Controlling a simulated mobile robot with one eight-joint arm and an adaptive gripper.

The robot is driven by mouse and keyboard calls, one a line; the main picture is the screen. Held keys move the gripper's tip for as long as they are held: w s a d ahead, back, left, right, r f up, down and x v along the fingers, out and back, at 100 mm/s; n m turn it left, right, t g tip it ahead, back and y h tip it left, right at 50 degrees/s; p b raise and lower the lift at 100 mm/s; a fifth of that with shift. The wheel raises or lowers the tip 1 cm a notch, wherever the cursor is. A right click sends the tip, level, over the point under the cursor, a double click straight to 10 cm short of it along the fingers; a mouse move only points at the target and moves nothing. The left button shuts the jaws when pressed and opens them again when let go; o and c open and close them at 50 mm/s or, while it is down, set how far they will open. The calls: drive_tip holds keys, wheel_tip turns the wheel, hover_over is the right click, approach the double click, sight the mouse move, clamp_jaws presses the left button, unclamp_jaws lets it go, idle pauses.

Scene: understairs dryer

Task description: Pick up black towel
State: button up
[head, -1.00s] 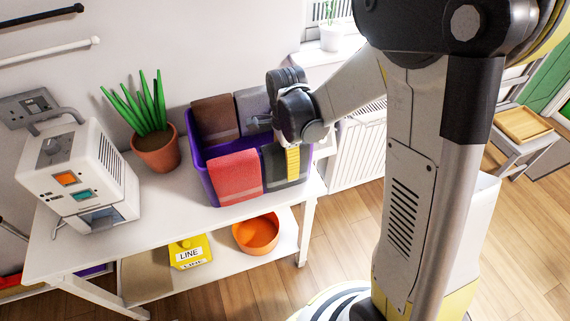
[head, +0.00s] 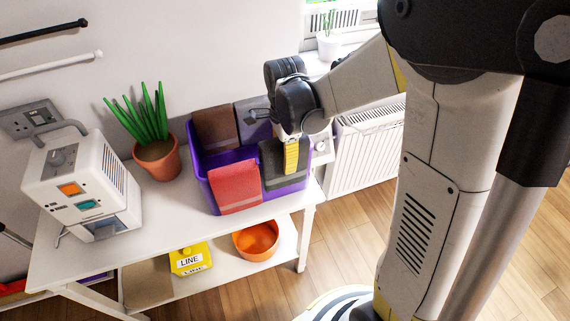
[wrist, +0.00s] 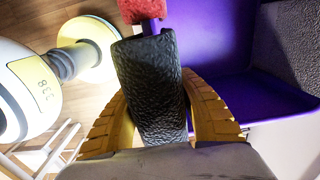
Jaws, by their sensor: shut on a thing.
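The black towel (head: 272,166) is at the front right of the purple bin (head: 214,190), in front of its wall, with purple showing below the towel. My gripper (head: 291,155) comes down on it from above, with a yellow finger against its front face. In the wrist view my gripper (wrist: 155,88) has its two yellow fingers on either side of the textured black towel (wrist: 148,65), shut on it. The part of the towel behind the finger is hidden.
A red towel (head: 236,187) hangs over the bin's front, left of the black one. A brown towel (head: 215,128) and a grey towel (head: 252,122) are at the back. A potted plant (head: 157,160) and a white appliance (head: 80,185) stand left on the white table (head: 150,235).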

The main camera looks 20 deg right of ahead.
wheel_tip(320, 180, up, 22)
drive_tip(key=p, duration=0.7)
drive_tip(key=shift+r, duration=0.25)
